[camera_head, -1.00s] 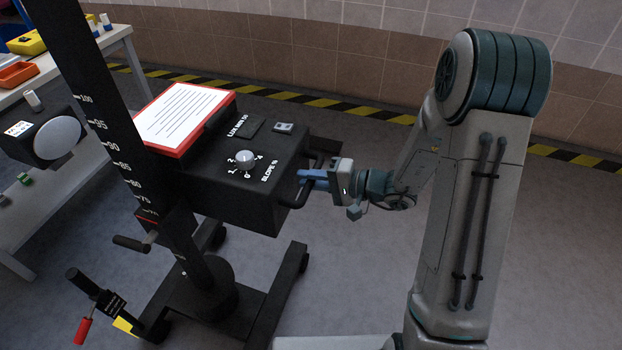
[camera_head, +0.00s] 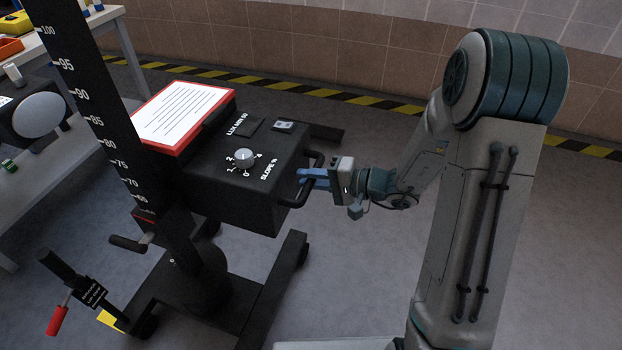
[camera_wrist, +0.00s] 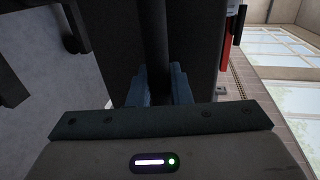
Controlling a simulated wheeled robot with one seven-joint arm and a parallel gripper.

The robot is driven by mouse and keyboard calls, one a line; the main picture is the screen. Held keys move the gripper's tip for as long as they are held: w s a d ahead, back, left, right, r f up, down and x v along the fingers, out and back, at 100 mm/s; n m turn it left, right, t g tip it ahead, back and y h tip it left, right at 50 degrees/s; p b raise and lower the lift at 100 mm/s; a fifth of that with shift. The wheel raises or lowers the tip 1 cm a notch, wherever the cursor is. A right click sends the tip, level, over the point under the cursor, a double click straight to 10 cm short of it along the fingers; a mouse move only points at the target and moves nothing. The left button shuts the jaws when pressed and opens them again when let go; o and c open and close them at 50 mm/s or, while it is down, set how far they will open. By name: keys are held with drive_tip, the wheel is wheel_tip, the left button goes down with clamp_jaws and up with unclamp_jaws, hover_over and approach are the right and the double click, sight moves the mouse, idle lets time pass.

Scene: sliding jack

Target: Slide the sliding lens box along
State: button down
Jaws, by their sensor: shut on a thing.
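The sliding lens box (camera_head: 225,205) is a black box with a dial and a red-edged sheet on top, carried on a black post (camera_head: 100,135) with a white number scale. A dark bar handle (camera_head: 290,204) sticks out of its right side. My gripper (camera_head: 304,174) has its blue fingers shut on this handle. In the wrist view, the fingers (camera_wrist: 158,90) sit either side of the dark handle bar (camera_wrist: 153,35); the exact contact is too dark to see.
The post's wheeled base (camera_head: 265,283) spreads on the floor below. A crank (camera_head: 128,243) and a red-handled lever (camera_head: 58,320) project at the lower left. A white table (camera_head: 125,50) with small items stands at left. The floor on the right is open.

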drive_tip(key=shift+f, duration=0.1)
drive_tip(key=c, duration=1.3)
unclamp_jaws()
drive_tip(key=shift+c, duration=0.2)
drive_tip(key=p+v, duration=0.3)
drive_tip(key=v, duration=1.1)
drive_tip(key=s+a+r+n+g+h+p, duration=0.2)
drive_tip(key=s+r+g+h+p, duration=0.1)
drive_tip(key=s+r+p, duration=0.45)
drive_tip(key=s+a+r+n+g+h+p, duration=0.1)
drive_tip(key=s+a+r+g+h+p, duration=0.2)
drive_tip(key=r+p, duration=0.65)
drive_tip(key=s+d+r+t+h+p, duration=0.1)
drive_tip(key=d+r+h+p, duration=0.2)
drive_tip(key=r+p, duration=0.3)
drive_tip(key=s+d+r+t+h+p, duration=0.2)
drive_tip(key=r+h+p, duration=0.3)
drive_tip(key=r, duration=0.9)
drive_tip(key=shift+s+d+n+h+p, duration=0.3)
drive_tip(key=shift+s+d+n+p, duration=0.1)
drive_tip(key=shift+d, duration=0.3)
